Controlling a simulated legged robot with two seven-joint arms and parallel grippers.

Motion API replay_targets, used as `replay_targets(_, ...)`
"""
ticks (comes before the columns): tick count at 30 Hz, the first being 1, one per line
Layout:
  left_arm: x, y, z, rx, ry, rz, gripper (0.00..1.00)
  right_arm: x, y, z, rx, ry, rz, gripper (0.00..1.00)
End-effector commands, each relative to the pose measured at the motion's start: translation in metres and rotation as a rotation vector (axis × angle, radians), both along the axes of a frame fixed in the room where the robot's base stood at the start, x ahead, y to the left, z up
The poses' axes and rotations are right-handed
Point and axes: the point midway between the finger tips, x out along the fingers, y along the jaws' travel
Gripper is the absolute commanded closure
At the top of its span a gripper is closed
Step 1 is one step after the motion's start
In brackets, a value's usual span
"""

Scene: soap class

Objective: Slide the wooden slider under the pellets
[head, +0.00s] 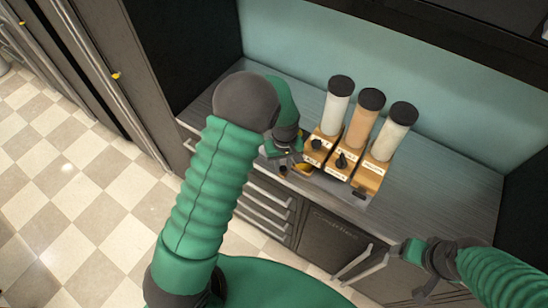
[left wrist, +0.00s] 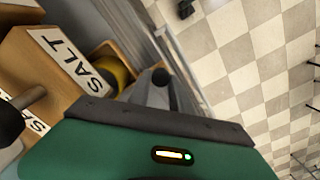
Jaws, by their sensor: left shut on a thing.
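Three clear cylinders with black lids stand on wooden bases: a white-filled left one (head: 337,106), an orange-tan middle one (head: 364,118) and a pale right one (head: 396,132). Their labels are too small to read in the head view. The left wrist view shows a SALT label (left wrist: 75,67) on the nearest wooden base. A small yellow-brown piece (head: 303,168), seemingly part of the slider, sits before the left base; it also shows in the left wrist view (left wrist: 113,68). My left gripper (head: 286,166) is shut beside it at a dark knob (left wrist: 160,76). My right gripper (head: 358,268) is open and empty.
The dispensers stand on a grey countertop (head: 440,185) against a teal back wall (head: 310,50). Drawers with bar handles (head: 262,212) are below. Dark knobs (head: 342,160) stick out from the bases. Counter to the right is clear.

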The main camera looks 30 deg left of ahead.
Motion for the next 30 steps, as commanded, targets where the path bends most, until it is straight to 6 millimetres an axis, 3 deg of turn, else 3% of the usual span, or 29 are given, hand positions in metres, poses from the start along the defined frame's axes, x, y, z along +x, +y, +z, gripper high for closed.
replay_targets(7,-0.002,0.001,0.001,0.001,0.005,0.001,1.00,0.000,0.000,0.000,0.000,0.000,0.000,0.27)
replay_targets(8,-0.002,0.001,0.001,0.001,0.005,0.001,0.71,0.000,0.000,0.000,0.000,0.000,0.000,0.27)
replay_targets(12,-0.001,0.001,0.001,0.001,0.002,0.001,0.53,0.000,0.000,0.000,0.000,0.000,0.000,0.27)
replay_targets(23,0.003,0.001,0.004,0.001,-0.002,0.000,0.53,0.000,0.000,-0.001,0.000,0.000,0.000,0.27)
replay_targets(26,0.003,0.001,0.019,0.000,-0.005,0.000,0.53,0.000,0.000,-0.005,0.000,0.000,0.000,0.27)
replay_targets(30,0.003,0.002,0.057,0.001,-0.009,0.001,0.53,0.000,0.000,-0.012,0.000,0.000,0.000,0.27)
